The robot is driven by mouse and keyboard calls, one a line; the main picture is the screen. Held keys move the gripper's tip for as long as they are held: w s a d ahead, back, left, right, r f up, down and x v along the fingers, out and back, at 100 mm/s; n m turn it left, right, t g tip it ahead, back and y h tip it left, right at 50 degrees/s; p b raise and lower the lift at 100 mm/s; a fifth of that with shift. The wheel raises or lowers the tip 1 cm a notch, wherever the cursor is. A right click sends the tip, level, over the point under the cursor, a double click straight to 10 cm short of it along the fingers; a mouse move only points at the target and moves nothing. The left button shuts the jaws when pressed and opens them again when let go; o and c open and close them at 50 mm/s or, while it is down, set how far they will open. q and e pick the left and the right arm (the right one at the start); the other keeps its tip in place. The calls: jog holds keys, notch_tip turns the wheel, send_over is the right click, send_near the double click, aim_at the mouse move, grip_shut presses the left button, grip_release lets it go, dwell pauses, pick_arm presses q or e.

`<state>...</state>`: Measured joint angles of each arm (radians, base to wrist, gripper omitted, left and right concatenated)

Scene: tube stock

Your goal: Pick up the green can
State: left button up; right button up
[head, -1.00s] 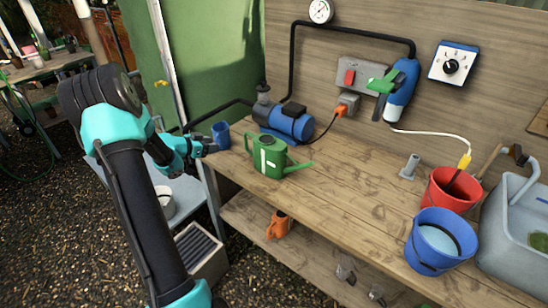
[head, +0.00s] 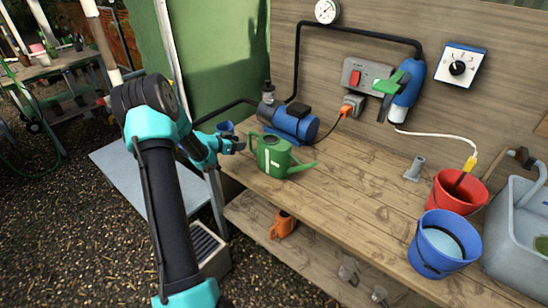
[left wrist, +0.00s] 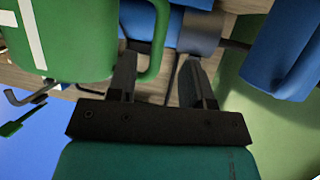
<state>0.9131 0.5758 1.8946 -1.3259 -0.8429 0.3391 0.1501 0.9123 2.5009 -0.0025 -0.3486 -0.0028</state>
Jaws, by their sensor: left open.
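The green can (head: 272,158), a watering can with a white stripe, stands upright on the wooden bench, spout to the right and handle to the left. My left gripper (head: 240,146) is open, close to the handle side of the can. In the left wrist view the can's body (left wrist: 75,45) fills the upper left. Its handle (left wrist: 158,45) shows between the two open fingers of my left gripper (left wrist: 157,75); I cannot tell whether they touch it. My right gripper is not in view.
A blue cup (head: 225,128) stands just behind my left gripper, and a blue pump (head: 290,122) behind the can. A red bucket (head: 452,195) and a blue bucket (head: 428,252) stand at the right. The bench middle (head: 340,190) is clear.

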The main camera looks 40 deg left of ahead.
aim_at(250, 146)
pick_arm(q)
jog(key=shift+x, duration=0.75)
jog(key=shift+x, duration=2.65)
jog(key=shift+d, duration=0.1)
jog(key=shift+c, duration=0.2)
grip_shut()
jog(key=shift+r, duration=0.1)
